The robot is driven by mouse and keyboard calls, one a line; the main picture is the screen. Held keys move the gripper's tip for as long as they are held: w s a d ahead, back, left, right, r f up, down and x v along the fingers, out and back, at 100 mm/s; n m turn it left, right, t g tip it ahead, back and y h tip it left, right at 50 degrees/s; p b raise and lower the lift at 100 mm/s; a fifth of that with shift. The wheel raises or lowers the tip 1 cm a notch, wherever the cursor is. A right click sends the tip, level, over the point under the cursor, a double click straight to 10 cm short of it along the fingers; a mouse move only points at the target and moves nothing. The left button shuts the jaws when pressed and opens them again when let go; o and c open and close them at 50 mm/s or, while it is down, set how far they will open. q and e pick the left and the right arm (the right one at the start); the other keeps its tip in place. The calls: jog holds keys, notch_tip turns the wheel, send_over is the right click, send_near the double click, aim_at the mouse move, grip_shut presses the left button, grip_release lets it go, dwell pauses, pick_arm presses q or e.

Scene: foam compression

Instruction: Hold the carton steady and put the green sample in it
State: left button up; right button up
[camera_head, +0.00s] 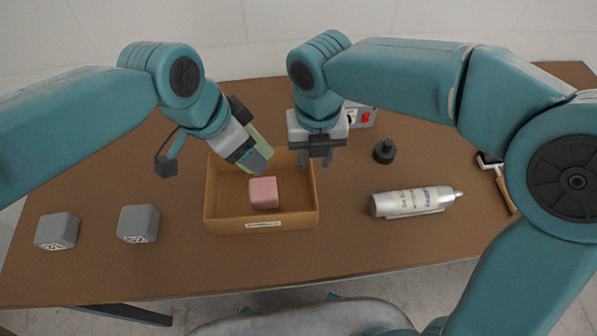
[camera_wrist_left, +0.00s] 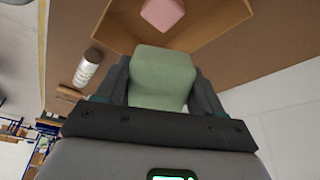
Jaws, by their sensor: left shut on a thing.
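The open brown carton (camera_head: 212,205) stands on the table with a pink block (camera_head: 264,192) inside. My left gripper (camera_head: 257,160) is shut on the green sample (camera_head: 257,140), holding it tilted above the back of the carton. In the left wrist view the green sample (camera_wrist_left: 162,78) sits between both fingers, with the carton (camera_wrist_left: 215,25) and pink block (camera_wrist_left: 163,14) beyond it. My right gripper (camera_head: 315,162) points down at the carton's back right corner. Its fingers are apart, one on each side of the right wall; whether they touch it is unclear.
Two grey blocks (camera_head: 57,231) (camera_head: 138,224) stand left of the carton. A silver bottle (camera_head: 412,201) lies to the right, with a black knob-like object (camera_head: 384,151) behind it. A box with a red switch (camera_head: 366,117) stands at the back.

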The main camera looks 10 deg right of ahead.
aim_at(312, 185)
notch_tip(312, 185, down, 11)
jog(key=shift+s+r, duration=0.1)
dwell(0.3)
grip_shut()
